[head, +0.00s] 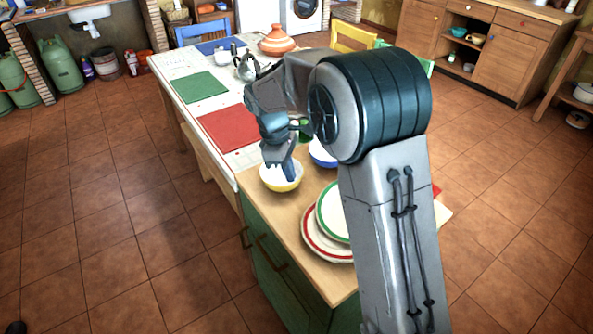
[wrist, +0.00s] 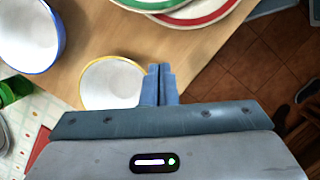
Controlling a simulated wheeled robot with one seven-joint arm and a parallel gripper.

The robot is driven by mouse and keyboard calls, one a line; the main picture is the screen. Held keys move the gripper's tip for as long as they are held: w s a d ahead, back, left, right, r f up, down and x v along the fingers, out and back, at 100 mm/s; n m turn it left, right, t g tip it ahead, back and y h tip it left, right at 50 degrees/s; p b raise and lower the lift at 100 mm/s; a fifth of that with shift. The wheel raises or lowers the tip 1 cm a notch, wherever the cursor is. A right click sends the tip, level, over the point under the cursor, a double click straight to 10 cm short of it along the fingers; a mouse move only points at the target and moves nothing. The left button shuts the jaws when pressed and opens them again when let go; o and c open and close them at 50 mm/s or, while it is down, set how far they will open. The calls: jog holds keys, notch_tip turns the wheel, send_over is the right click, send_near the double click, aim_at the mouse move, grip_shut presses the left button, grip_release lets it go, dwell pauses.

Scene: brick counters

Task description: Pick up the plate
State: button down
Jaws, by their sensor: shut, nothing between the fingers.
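Two plates sit on the wooden counter top, overlapping: a green-rimmed plate (head: 330,215) lies over a red-rimmed plate (head: 318,242). My arm hides their right side in the head view. In the wrist view, the green-rimmed plate (wrist: 160,4) and the red-rimmed plate (wrist: 208,14) are cut off by the top edge. My gripper (head: 291,177) is over the yellow-rimmed bowl in the head view, away from the plates. In the wrist view the fingers (wrist: 160,78) are together and empty, beside the bowl. Whether they touch it, I cannot tell.
The yellow-rimmed bowl (head: 281,180) and a blue bowl (head: 322,154) stand behind the plates. A table (head: 168,67) with a red mat (head: 229,128), a green mat (head: 199,87), a teapot and a tagine adjoins the counter. The tiled floor (head: 120,215) at left is clear.

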aim_at(327, 206)
jog(key=x, duration=0.7)
jog(key=shift+f, duration=0.25)
jog(key=d, duration=0.1)
jog(key=s+d, duration=0.1)
jog(key=d, duration=0.1)
jog(key=shift+d+r+p, duration=0.1)
jog(key=shift+d+p, duration=0.1)
jog(key=shift+p, duration=0.15)
jog(key=shift+d, duration=0.3)
jog(key=d, duration=0.1)
jog(key=s+d, duration=0.1)
jog(key=d, duration=0.1)
jog(key=shift+d, duration=0.2)
jog(key=shift+a, duration=0.1)
